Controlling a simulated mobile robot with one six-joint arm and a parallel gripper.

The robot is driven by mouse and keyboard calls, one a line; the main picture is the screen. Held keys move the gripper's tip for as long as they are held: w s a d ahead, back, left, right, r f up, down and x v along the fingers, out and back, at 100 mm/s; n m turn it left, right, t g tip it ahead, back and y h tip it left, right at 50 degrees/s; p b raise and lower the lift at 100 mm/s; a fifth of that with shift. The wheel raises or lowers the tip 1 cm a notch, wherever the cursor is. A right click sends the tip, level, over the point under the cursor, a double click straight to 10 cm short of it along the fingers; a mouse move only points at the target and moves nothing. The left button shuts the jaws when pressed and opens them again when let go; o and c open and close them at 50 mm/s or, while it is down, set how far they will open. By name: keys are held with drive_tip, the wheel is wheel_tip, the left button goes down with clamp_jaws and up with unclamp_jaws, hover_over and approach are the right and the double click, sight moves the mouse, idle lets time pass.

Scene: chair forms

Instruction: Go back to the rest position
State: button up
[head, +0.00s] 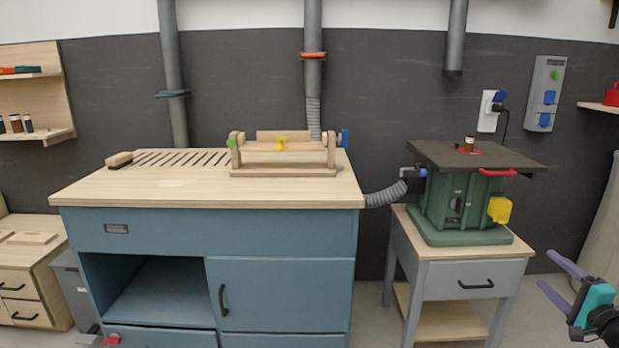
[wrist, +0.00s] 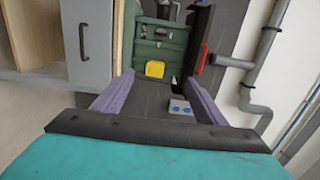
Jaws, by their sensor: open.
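My gripper (head: 554,277) shows at the lower right of the head view, with purple fingers and a teal body. Its two fingers are spread apart with nothing between them. In the wrist view the purple fingers of my gripper (wrist: 155,98) point toward the green machine, and the gap between them is empty. The gripper is in free air to the right of the small grey stand and touches nothing that I can see.
A green machine (head: 460,205) with a dark top stands on a grey stand (head: 455,285). A blue workbench (head: 280,280) carries a wooden frame (head: 283,155). A grey hose (head: 385,195) runs between them. A wall shelf (head: 600,108) is at the right.

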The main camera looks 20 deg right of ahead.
drive_tip(key=w+a+f+n+g+y+p, duration=0.1)
drive_tip(key=w+a+f+n+y+p, duration=0.2)
drive_tip(key=w+a, duration=0.8)
drive_tip(key=w+a+f+y+p, duration=0.4)
drive_tip(key=w+a+f+y, duration=0.1)
drive_tip(key=w+a, duration=0.6)
drive_tip(key=w+a+f+n+g+y+p, duration=0.15)
drive_tip(key=a+f, duration=0.25)
drive_tip(key=a, duration=0.5)
drive_tip(key=w+a+f+n+g+y+p, duration=0.1)
drive_tip(key=a+f+n+g+y+p, duration=0.2)
drive_tip(key=a, duration=0.7)
drive_tip(key=w+a+f+n+g+y+p, duration=0.1)
drive_tip(key=w+a+f+g, duration=0.1)
drive_tip(key=a+f, duration=0.55)
drive_tip(key=s+a+f+n+g+p, duration=0.3)
drive_tip(key=s+a+f+g, duration=0.2)
drive_tip(key=s+a, duration=0.55)
drive_tip(key=s+a+f+n+g+p, duration=0.3)
drive_tip(key=s+a+f+g, duration=0.3)
drive_tip(key=a, duration=0.7)
drive_tip(key=s+f+n+g+h+p, duration=0.3)
drive_tip(key=s+f+n+h, duration=0.1)
drive_tip(key=s, duration=1)
drive_tip(key=s+d+f+n+g+h, duration=0.1)
drive_tip(key=s+d+h, duration=0.3)
drive_tip(key=d, duration=0.4)
drive_tip(key=shift+s+d+f+n, duration=0.2)
drive_tip(key=shift+s+d+n, duration=0.05)
drive_tip(key=shift+s+n, duration=0.5)
